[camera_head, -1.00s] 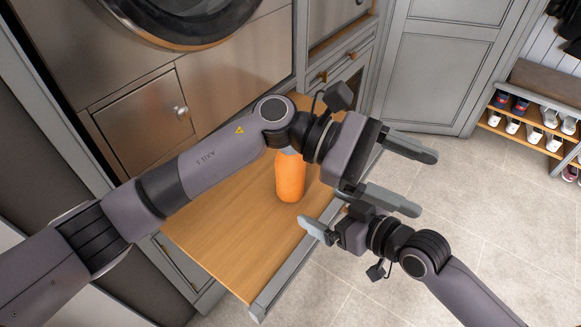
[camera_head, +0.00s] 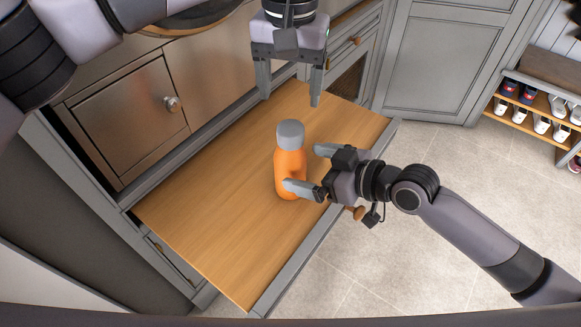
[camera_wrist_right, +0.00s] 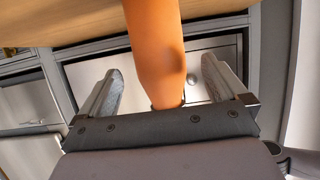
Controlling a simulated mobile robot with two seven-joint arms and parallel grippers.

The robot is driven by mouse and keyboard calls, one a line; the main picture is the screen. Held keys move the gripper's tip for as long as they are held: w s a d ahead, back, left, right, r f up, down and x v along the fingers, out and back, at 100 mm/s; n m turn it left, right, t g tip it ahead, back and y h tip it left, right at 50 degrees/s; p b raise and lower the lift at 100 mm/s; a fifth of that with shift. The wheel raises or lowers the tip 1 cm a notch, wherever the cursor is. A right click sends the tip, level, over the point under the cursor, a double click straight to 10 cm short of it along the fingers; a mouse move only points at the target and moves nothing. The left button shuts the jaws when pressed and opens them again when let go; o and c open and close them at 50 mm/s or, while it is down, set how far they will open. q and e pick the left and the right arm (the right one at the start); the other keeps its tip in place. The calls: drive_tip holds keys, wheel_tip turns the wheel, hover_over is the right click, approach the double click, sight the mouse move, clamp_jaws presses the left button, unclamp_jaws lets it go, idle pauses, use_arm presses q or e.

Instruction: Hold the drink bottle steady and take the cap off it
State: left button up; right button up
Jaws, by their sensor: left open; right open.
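An orange drink bottle (camera_head: 289,174) stands upright on the wooden pull-out board, with its grey cap (camera_head: 290,134) on top. My left gripper (camera_head: 289,98) is open and empty, pointing down above and behind the bottle, apart from the cap. My right gripper (camera_head: 304,168) is open at the bottle's right side. One finger overlaps the lower front of the bottle and the other is behind it to the right. In the right wrist view the bottle (camera_wrist_right: 155,45) rises between the two spread fingers, with a gap on each side. Whether either finger touches it is unclear.
The wooden board (camera_head: 210,225) is otherwise bare and ends at a grey front edge. Steel appliance fronts and a cabinet door with a round knob (camera_head: 172,104) stand behind it. A shoe rack (camera_head: 535,112) is far right. Open tiled floor lies to the right.

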sight(291, 128)
drive_tip(key=shift+x, duration=2.4)
drive_tip(key=shift+c, duration=0.3)
use_arm(q)
drive_tip(key=shift+o, duration=0.3)
use_arm(e)
drive_tip(key=c, duration=1.5)
use_arm(q)
drive_tip(key=shift+o, duration=0.5)
use_arm(e)
drive_tip(key=shift+o, duration=0.2)
use_arm(q)
drive_tip(key=shift+s+d+r+n+t, duration=0.25)
drive_tip(key=shift+s+r+n+t, duration=0.25)
drive_tip(key=shift+s+n+t, duration=0.15)
drive_tip(key=shift+s+r+n+t, duration=1.25)
drive_tip(key=shift+s+n+t, duration=0.3)
drive_tip(key=shift+s+n, duration=0.35)
drive_tip(key=shift+y, duration=0.4)
drive_tip(key=x, duration=1.1)
drive_tip(key=shift+w+d+f, duration=0.15)
drive_tip(key=shift+d+f, duration=0.05)
drive_tip(key=shift+f, duration=0.2)
